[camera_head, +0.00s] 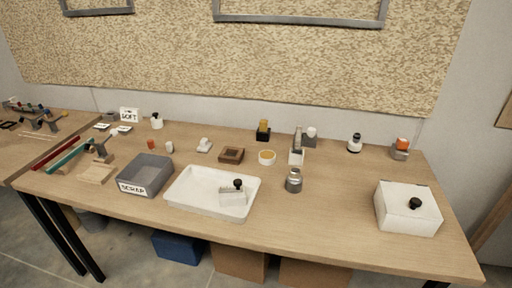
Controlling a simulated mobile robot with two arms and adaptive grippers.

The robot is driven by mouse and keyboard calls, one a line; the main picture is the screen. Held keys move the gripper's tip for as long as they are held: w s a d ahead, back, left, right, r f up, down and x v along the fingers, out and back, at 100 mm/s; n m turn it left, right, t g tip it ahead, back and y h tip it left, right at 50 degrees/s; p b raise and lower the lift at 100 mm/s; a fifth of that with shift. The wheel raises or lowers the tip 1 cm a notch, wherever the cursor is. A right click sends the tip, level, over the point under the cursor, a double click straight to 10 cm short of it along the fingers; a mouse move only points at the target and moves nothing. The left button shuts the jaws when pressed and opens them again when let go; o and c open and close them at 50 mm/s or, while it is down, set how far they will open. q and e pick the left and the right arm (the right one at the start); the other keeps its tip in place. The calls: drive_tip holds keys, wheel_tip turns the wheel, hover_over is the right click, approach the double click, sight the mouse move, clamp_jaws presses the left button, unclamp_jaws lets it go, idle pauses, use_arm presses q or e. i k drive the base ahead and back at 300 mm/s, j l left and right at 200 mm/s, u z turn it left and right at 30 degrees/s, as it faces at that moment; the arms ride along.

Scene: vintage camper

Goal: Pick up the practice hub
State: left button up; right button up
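I cannot tell for sure which object is the practice hub. A small pale block with a black knob (234,194) sits in a white tray (190,201) at the front middle of the table. A larger white box (408,210) stands at the right, with a similar black knob (415,203) on it. Neither of my grippers shows in the head view.
On the wooden table (330,220) stand a grey bin labelled SCRAP (146,176), a metal jar (294,181), a brown wooden block (231,155), a round dish (267,157) and several small bottles along the back. The front right middle is clear.

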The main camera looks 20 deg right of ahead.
sight(292, 187)
drive_tip(key=i+j+z, duration=0.2)
drive_tip(key=z, duration=0.2)
drive_tip(key=i+j+z, duration=0.55)
drive_tip(key=j+z, duration=0.25)
drive_tip(key=l, duration=0.1)
